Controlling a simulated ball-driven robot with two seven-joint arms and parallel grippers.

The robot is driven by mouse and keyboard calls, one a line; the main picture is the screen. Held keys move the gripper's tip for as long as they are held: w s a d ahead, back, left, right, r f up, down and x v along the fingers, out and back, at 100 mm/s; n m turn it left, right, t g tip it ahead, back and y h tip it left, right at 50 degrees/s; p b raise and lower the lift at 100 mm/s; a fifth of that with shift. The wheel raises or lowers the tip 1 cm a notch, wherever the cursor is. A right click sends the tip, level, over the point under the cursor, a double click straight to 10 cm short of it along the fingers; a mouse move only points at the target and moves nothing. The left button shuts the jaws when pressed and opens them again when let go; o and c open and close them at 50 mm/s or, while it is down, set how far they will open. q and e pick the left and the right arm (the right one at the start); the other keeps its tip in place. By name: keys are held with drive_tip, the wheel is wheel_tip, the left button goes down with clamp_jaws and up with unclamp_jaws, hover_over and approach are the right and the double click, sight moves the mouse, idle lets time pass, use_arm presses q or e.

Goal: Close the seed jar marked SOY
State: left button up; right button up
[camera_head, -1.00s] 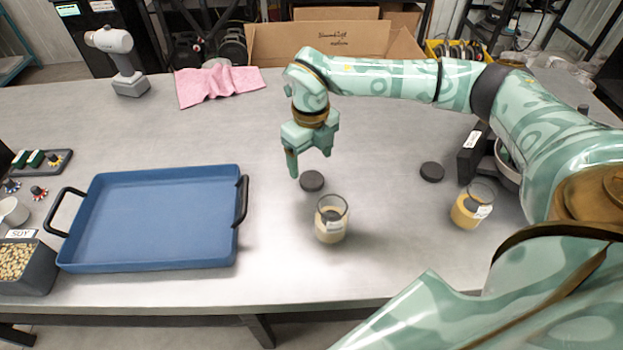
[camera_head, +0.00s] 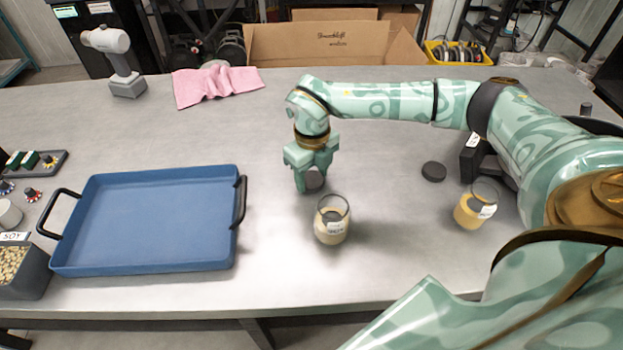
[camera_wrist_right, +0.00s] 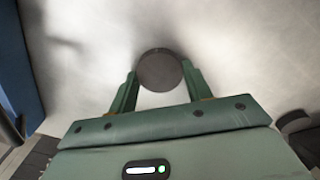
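A clear glass jar (camera_head: 331,222) with pale beige contents stands uncapped and upright near the table's middle. Its white label is too small to read. A second uncapped jar (camera_head: 476,207) with yellower contents stands to the right, its label also unreadable. A dark round lid (camera_head: 315,181) lies behind the middle jar; it also shows in the right wrist view (camera_wrist_right: 160,71). My right gripper (camera_head: 311,186) is low over this lid, its fingers open on either side; whether they touch it is unclear. Another dark lid (camera_head: 433,171) lies free to the right. My left gripper is out of view.
A blue tray (camera_head: 151,266) with black handles fills the left. A bin (camera_head: 33,279) marked SOY holds seeds at the left edge. The table between tray and middle jar is clear.

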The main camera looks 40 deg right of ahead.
drive_tip(key=shift+c, duration=0.6)
drive_tip(key=shift+r, duration=0.1)
wheel_tip(320, 180, up, 10)
drive_tip(key=p, duration=0.2)
wheel_tip(320, 180, up, 7)
drive_tip(key=n+p, duration=0.3)
drive_tip(key=p, duration=0.3)
hover_over(312, 179)
drive_tip(key=s+a+f+n+b, duration=0.2)
drive_tip(key=s+a+n, duration=0.2)
drive_tip(key=n, duration=1.1)
drive_tip(key=s+a+f+n+b, duration=0.2)
drive_tip(key=s+n, duration=0.5)
drive_tip(key=n, duration=0.9)
drive_tip(key=shift+a+f+n+b, duration=0.35)
drive_tip(key=shift+a+b, duration=0.45)
drive_tip(key=shift+a, duration=0.35)
